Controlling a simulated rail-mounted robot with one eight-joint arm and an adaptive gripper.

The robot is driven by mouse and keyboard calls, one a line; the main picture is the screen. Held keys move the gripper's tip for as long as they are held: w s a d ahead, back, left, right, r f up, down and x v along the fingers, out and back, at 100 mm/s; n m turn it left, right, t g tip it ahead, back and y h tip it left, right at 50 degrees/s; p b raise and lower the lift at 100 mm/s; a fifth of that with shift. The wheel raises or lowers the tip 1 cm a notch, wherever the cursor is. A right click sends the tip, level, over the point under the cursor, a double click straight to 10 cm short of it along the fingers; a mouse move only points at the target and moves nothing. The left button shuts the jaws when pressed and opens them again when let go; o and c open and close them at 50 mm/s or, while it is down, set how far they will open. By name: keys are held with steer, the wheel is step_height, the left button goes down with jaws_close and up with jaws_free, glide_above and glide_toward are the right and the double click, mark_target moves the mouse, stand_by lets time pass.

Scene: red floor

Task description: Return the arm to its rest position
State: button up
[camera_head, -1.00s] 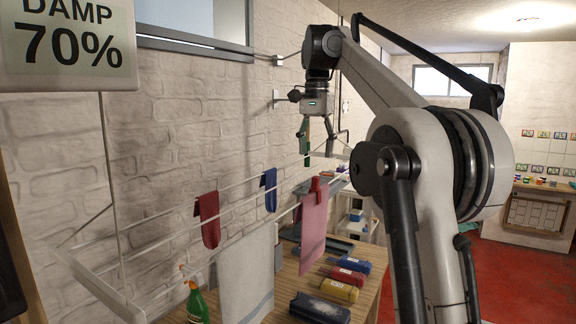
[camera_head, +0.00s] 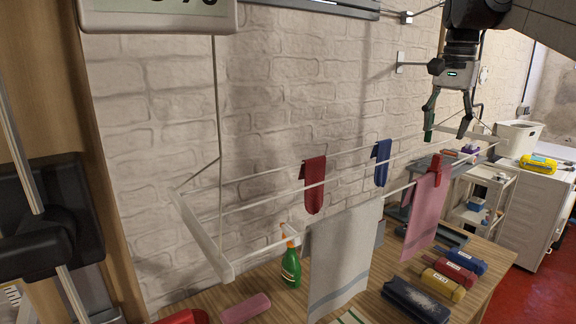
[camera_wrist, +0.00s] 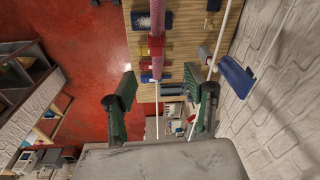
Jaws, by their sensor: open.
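My gripper (camera_head: 447,136) hangs at the upper right of the head view, pointing down with its fingers spread and nothing between them. It is above the right part of the white drying rack (camera_head: 215,255), apart from the cloths. In the wrist view, the two green-padded fingers (camera_wrist: 168,86) stand apart with a gap between them. Most of my arm is outside the head view.
The rack carries a red cloth (camera_head: 314,185), a blue cloth (camera_head: 382,163), a pale towel (camera_head: 342,258) and a pink cloth (camera_head: 424,212) with a red clip (camera_head: 436,168). A green spray bottle (camera_head: 290,266) stands on the wooden table. A brick wall (camera_head: 270,110) is behind.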

steer(key=s+a+f+n+t, duration=0.25)
steer(key=s+a+f, duration=0.35)
steer(key=s+f, duration=0.3)
steer(key=s+a+f+n+t, duration=0.2)
steer(key=s+a+f+n, duration=0.2)
steer(key=s+a+f, duration=0.5)
steer(key=s+f+n+b, duration=0.1)
steer(key=s+f+b, duration=0.3)
steer(key=f, duration=0.5)
steer(key=s+f+n+t+b, duration=0.1)
steer(key=s+f+b, duration=0.3)
steer(key=s+f, duration=0.3)
step_height(320, 180, down, 2)
steer(key=shift+s+a+f, duration=0.15)
steer(key=shift+a+f, duration=0.1)
steer(key=shift+a, duration=0.15)
